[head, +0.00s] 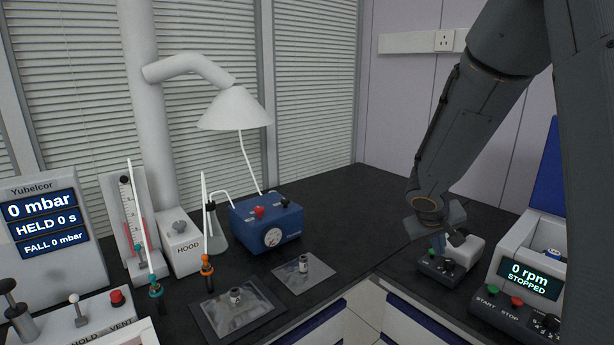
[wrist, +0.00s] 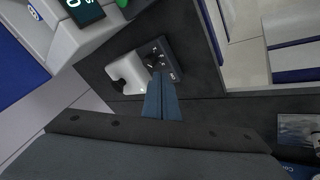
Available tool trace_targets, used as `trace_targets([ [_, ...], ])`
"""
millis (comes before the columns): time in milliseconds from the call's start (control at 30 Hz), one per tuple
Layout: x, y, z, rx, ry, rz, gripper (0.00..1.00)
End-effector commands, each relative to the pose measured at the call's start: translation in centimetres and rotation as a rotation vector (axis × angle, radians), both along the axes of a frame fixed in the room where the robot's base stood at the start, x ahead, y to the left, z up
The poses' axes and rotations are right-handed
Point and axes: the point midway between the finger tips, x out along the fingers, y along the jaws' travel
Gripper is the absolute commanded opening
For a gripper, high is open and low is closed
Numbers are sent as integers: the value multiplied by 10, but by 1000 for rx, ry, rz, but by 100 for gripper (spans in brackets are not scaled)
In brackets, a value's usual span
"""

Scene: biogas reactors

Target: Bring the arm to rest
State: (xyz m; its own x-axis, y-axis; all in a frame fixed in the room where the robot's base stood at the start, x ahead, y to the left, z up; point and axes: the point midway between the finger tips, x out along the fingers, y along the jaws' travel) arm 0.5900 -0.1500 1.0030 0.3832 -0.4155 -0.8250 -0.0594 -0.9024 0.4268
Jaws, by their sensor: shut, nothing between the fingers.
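My arm reaches down from the upper right in the head view. My gripper (head: 458,238) is above the small white and dark control box (head: 466,256) on the black bench, in front of the box in that view. In the wrist view my gripper (wrist: 154,76) has its blue-grey fingers together, with nothing between them. The fingertips overlap the dark panel of the control box (wrist: 126,70) in the picture; I cannot tell whether they touch it.
A device reading "0 rpm STOPPED" (head: 530,278) stands right of the box. A lamp-like hood (head: 234,108) hangs above. Bench between pump and gripper is clear.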

Motion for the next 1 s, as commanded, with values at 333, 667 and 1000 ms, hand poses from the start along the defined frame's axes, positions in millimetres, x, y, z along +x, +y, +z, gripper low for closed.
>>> trace_targets([
  [333, -134, 81, -16, 229, 203, -25, 0],
  [667, -213, 144, -22, 423, 287, -6, 0],
  [1000, -221, 151, -22, 448, 294, -3, 0],
])
